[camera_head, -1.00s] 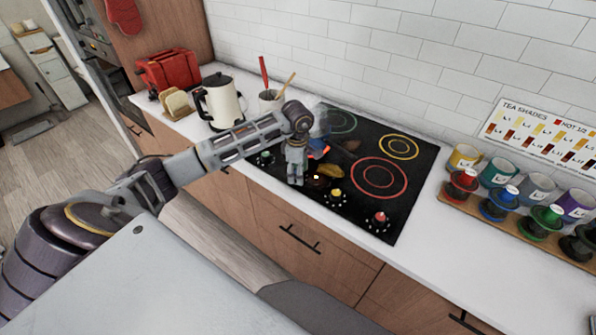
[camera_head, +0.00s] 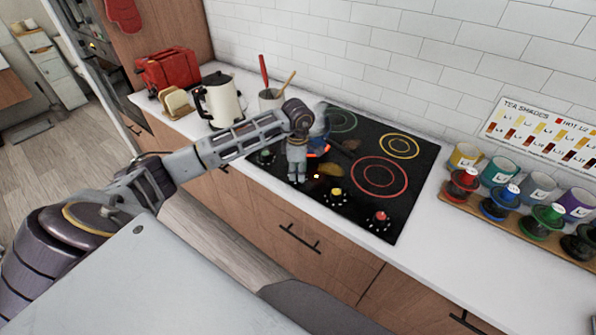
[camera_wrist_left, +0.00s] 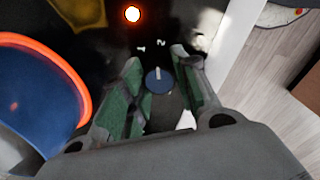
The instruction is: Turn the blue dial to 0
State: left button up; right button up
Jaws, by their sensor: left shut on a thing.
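The blue dial (camera_wrist_left: 159,81) shows in the left wrist view as a small round knob with a pale pointer mark. In the head view my left gripper (camera_head: 297,181) points down at the front edge of the black cooktop (camera_head: 351,215) and hides the dial. My right gripper is not in view.
A blue disc with a glowing orange rim (camera_wrist_left: 82,85) lies beside the fingers. A yellow knob (camera_head: 336,193) and a red knob (camera_head: 381,217) stand to the right. A kettle (camera_head: 221,103) stands behind left; colored cups and stands line the right counter.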

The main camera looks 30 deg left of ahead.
pick_arm(q)
jog(key=shift+n+b, duration=0.5)
jog(key=shift+n, duration=0.7)
jog(key=n+b, duration=0.1)
jog(key=n, duration=0.1)
jog(key=shift+n, duration=1.2)
jog(key=shift+n+b, duration=0.4)
jog(key=shift+n, duration=0.3)
jog(key=shift+w+n, duration=0.1)
jog(key=shift+n, duration=0.6)
jog(key=n, duration=0.3)
jog(key=shift+b, duration=0.35)
jog(key=shift+n, duration=1)
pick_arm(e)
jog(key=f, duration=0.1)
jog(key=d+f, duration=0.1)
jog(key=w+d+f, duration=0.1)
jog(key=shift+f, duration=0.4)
pick_arm(q)
jog(key=shift+r, duration=0.1)
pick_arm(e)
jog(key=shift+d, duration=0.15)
